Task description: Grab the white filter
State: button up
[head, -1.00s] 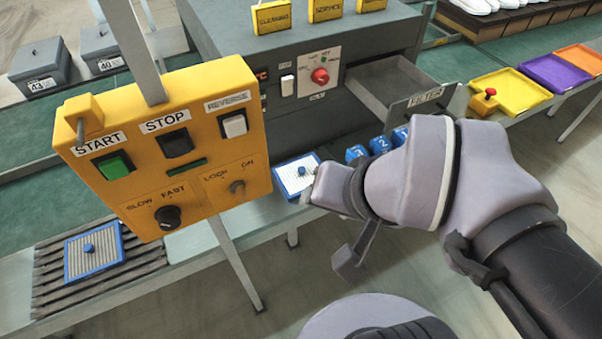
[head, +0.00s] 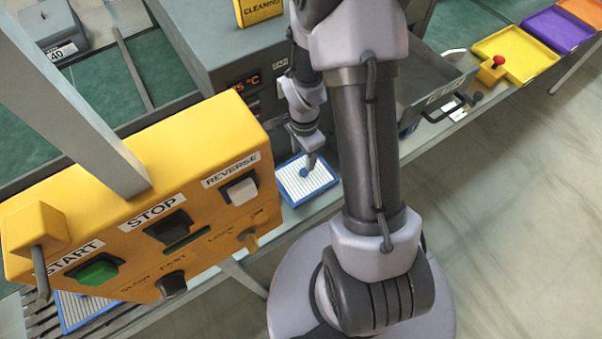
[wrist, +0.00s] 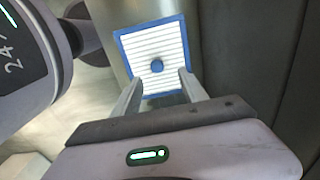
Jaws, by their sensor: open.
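The white filter (head: 305,182) is a square white ribbed pad with a blue frame and a blue round knob. It lies flat on the ledge in front of the grey machine. It also shows in the wrist view (wrist: 153,50), its knob between and beyond my fingertips. My gripper (head: 308,162) points down over it, near the knob. In the wrist view my gripper (wrist: 160,80) has its two fingers apart, with nothing between them. I cannot tell how far the fingertips are above the filter. A second filter (head: 85,308), with a blue frame, is mostly hidden behind the yellow panel.
The yellow control panel (head: 225,140) with START, STOP and REVERSE buttons stands close on the left. The grey machine (head: 215,55) rises right behind the filter. An open drawer (head: 445,85) juts out at right. Yellow (head: 515,52) and purple (head: 557,30) trays lie at upper right.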

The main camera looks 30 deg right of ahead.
aim_at(304, 171)
jog(key=f+b, duration=0.1)
jog(key=f, duration=0.1)
jog(key=f+b, duration=0.1)
jog(key=f, duration=0.4)
jog(key=shift+s+b, duration=0.25)
jog(key=shift+b, duration=0.15)
jog(key=shift+r, duration=0.15)
jog(key=shift+c, duration=0.2)
grip_shut()
